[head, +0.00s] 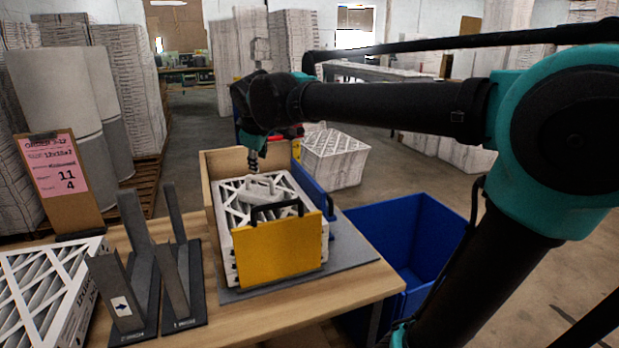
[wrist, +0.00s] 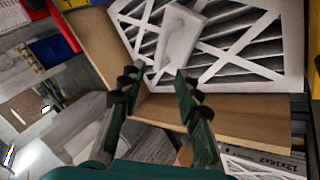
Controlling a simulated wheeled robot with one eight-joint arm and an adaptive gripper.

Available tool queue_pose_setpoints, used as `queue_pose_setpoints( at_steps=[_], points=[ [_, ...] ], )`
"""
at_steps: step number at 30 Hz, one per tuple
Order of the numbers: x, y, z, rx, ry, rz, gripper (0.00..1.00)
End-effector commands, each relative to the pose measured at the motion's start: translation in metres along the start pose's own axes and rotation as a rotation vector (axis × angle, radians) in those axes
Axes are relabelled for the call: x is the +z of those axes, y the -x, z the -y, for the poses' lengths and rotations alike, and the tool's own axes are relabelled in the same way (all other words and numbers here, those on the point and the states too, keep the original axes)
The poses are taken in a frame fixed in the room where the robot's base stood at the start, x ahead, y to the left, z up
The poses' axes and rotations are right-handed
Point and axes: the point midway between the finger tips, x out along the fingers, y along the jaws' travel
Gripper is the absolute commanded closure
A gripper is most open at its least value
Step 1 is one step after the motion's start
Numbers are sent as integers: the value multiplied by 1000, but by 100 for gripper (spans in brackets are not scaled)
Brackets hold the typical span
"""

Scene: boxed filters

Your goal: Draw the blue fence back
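The blue fence (head: 312,188) stands upright along the right side of the filter stack (head: 281,257) in the head view. I cannot make it out in the wrist view. A yellow plate (head: 278,252) with a black handle stands at the front of the stack. Wooden walls (head: 210,178) stand at its left and back. My gripper (head: 253,166) is above the back of the stack, to the left of the blue fence and apart from it. In the wrist view my gripper (wrist: 157,80) has its fingers spread with nothing between them. A white block with a grip (wrist: 180,35) lies on the top filter.
Dark grey upright stands (head: 150,275) and another filter (head: 45,285) are on the table's left side. An order board (head: 60,180) stands behind them. A blue bin (head: 415,240) stands on the floor right of the table. A filter stack (head: 335,155) stands behind.

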Motion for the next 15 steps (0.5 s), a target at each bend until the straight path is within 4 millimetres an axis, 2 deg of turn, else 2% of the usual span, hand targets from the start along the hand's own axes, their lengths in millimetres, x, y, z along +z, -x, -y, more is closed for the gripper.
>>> queue_pose_setpoints(
  at_steps=[10,12,15],
  points=[
    [0,0,0,0,0,0,67],
    [1,0,-1,-1,-3,1,76],
    [9,-2,-7,-13,-37,14,78]
  ],
)
